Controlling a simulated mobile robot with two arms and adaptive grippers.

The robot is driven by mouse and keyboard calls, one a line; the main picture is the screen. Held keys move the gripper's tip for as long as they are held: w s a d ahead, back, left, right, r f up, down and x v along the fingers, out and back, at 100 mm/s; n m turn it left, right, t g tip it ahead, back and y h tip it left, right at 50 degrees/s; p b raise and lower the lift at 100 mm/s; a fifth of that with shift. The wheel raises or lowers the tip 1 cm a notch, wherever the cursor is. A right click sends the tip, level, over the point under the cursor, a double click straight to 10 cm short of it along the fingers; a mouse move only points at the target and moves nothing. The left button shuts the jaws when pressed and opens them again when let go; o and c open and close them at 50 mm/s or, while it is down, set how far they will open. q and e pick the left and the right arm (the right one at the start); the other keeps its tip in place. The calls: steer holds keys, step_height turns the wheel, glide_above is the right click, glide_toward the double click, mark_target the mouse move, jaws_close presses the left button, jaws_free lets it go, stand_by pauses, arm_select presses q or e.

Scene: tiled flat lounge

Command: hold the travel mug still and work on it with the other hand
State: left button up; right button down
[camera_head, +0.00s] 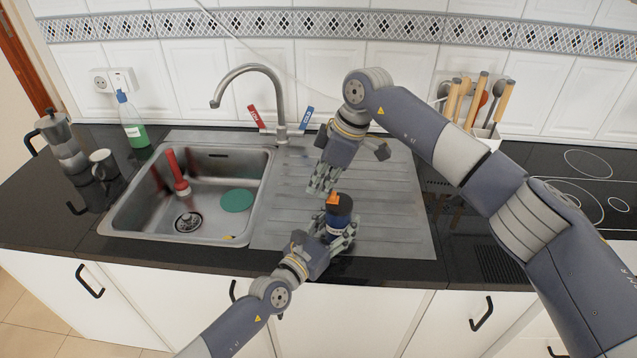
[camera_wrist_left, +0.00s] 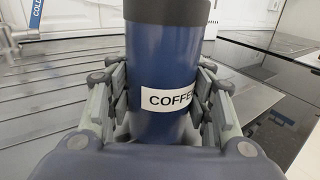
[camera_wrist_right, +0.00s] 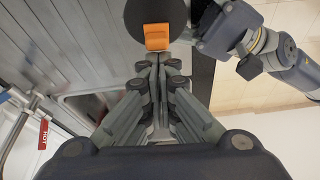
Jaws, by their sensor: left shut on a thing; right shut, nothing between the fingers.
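The travel mug (camera_head: 337,223) stands upright on the sink's drainboard near its front edge. It is dark blue with a black lid and an orange tab (camera_head: 332,198) on top. In the left wrist view the mug (camera_wrist_left: 160,65) shows a white label, partly hidden, reading "COFFE". My left gripper (camera_head: 341,239) is shut around the lower body of the mug. My right gripper (camera_head: 322,190) is shut and empty, pointing down just above and beside the lid. In the right wrist view its closed fingertips (camera_wrist_right: 155,62) are at the orange tab (camera_wrist_right: 157,37); whether they touch cannot be told.
The sink basin (camera_head: 130,215) lies to the left, with a red-handled tool (camera_head: 178,175) and a green disc (camera_head: 237,200) in it. The faucet (camera_head: 280,95) rises behind. A utensil holder (camera_head: 488,135) stands at the back right. The drainboard (camera_head: 385,190) right of the mug is clear.

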steer(key=shift+d, duration=0.1)
steer(key=shift+s+d, duration=0.2)
steer(key=shift+d, duration=1.65)
arm_select(q)
steer(key=shift+a, duration=0.1)
arm_select(e)
steer(key=shift+a, duration=0.2)
steer(key=shift+a, duration=0.3)
steer(key=a, duration=0.3)
arm_select(q)
steer(key=shift+d, duration=0.2)
steer(key=shift+a, duration=0.1)
arm_select(e)
step_height(320, 180, up, 10)
steer(key=f, duration=0.1)
glide_above(334, 194)
steer(key=shift+r, duration=0.25)
